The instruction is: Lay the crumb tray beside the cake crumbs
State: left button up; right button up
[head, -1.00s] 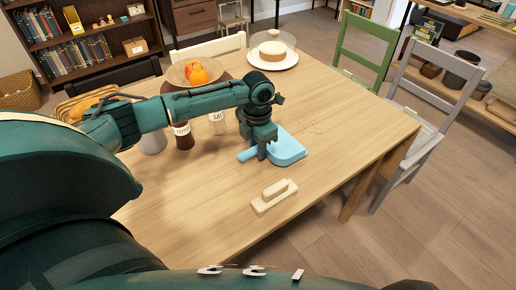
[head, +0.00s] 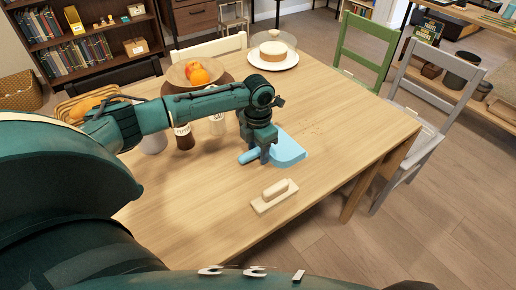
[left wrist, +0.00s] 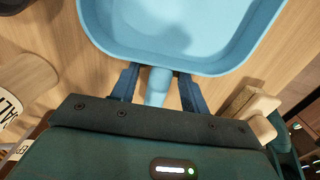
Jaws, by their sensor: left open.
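The crumb tray (head: 289,151) is a light blue pan with a short handle (head: 249,156), lying on the wooden table. The cake crumbs (head: 315,131) are small orange-brown specks on the table just beyond and to the right of the tray. My left gripper (head: 264,159) is down at the tray's handle end. In the left wrist view its open fingers (left wrist: 158,88) stand on either side of the handle, with gaps showing, and the pan (left wrist: 180,30) lies ahead of them. My right gripper is not in view.
A cream brush (head: 274,196) lies nearer the table's front edge. Behind my left arm stand the pepper shaker (head: 184,138), the salt shaker (head: 217,125) and a fruit bowl (head: 198,74). A cake (head: 273,51) stands farther back. The table right of the crumbs is clear.

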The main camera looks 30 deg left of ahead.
aim_at(258, 149)
pick_arm(q)
notch_tip(258, 149, up, 12)
jog(key=shift+p, duration=0.45)
dwell(0.4)
